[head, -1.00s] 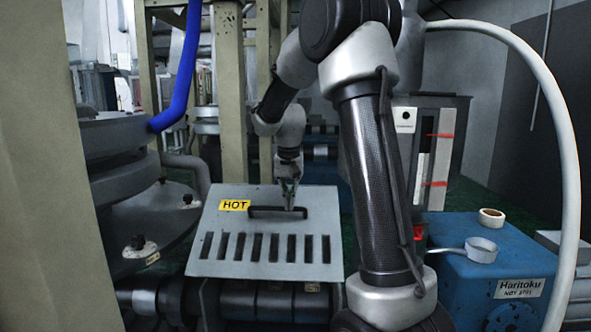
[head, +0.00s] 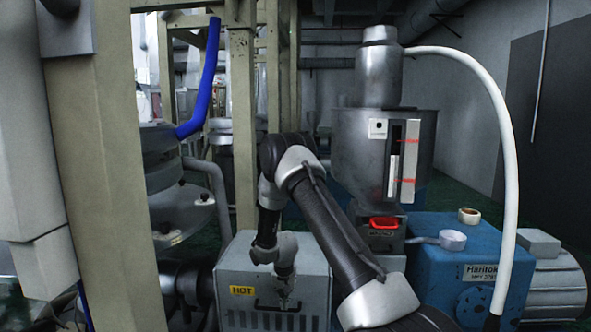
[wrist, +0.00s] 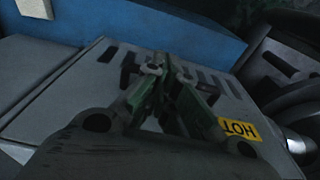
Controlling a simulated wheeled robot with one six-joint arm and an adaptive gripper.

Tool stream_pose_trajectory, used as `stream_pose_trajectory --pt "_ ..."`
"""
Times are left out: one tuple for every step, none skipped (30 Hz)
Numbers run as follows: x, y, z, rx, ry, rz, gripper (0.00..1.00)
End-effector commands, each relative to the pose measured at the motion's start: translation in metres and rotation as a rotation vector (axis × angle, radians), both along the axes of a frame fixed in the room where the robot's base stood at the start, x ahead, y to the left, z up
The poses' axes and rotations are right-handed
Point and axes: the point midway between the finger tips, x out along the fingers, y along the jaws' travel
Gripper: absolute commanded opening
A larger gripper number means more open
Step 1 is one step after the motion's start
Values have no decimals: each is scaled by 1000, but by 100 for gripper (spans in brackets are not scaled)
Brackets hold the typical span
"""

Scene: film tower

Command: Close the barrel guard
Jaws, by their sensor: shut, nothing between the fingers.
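The grey barrel guard (head: 231,264) is down over the barrel, its top and front faces showing as a box in the head view. It has a yellow HOT label (head: 242,290), a black handle (head: 262,306) and a row of slots low in the picture. In the wrist view the guard's slotted panel (wrist: 88,88) and HOT label (wrist: 238,130) lie beyond the fingers. My gripper (head: 284,301) is shut and empty, in front of the guard's face by the handle. Its fingertips (wrist: 163,62) are close to the panel; I cannot tell whether they touch.
A metal hopper (head: 360,150) with a level gauge stands behind my arm. A blue gearbox (head: 432,270) with a tape roll (head: 469,216) is at right. A beige post (head: 100,150) and round machine parts (head: 180,213) stand at left. A white hose (head: 490,110) arches down right.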

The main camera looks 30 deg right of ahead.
Motion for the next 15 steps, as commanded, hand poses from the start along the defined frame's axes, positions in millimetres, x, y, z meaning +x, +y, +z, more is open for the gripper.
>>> stream_pose_trajectory --pt "3 -1 -13 -1 3 0 0" --pt "5 -2 -19 0 1 0 0" --pt "7 -2 -27 0 1 1 0" --pt "9 -3 -31 0 0 1 0" --pt "10 -4 -36 0 0 1 0" --pt "12 -4 -41 0 0 1 0" --pt "13 -5 -44 0 0 1 0" --pt "14 -5 -47 0 0 1 0" --pt "15 -5 -50 -1 -1 1 0" --pt "16 -6 -52 -1 -1 1 0" --pt "16 -6 -54 -1 -1 1 0" --pt "17 -6 -55 0 -2 1 0" --pt "18 -7 -56 0 -2 1 0" --pt "18 -7 -57 -1 -3 1 0" --pt "19 -7 -57 -1 -4 1 0"
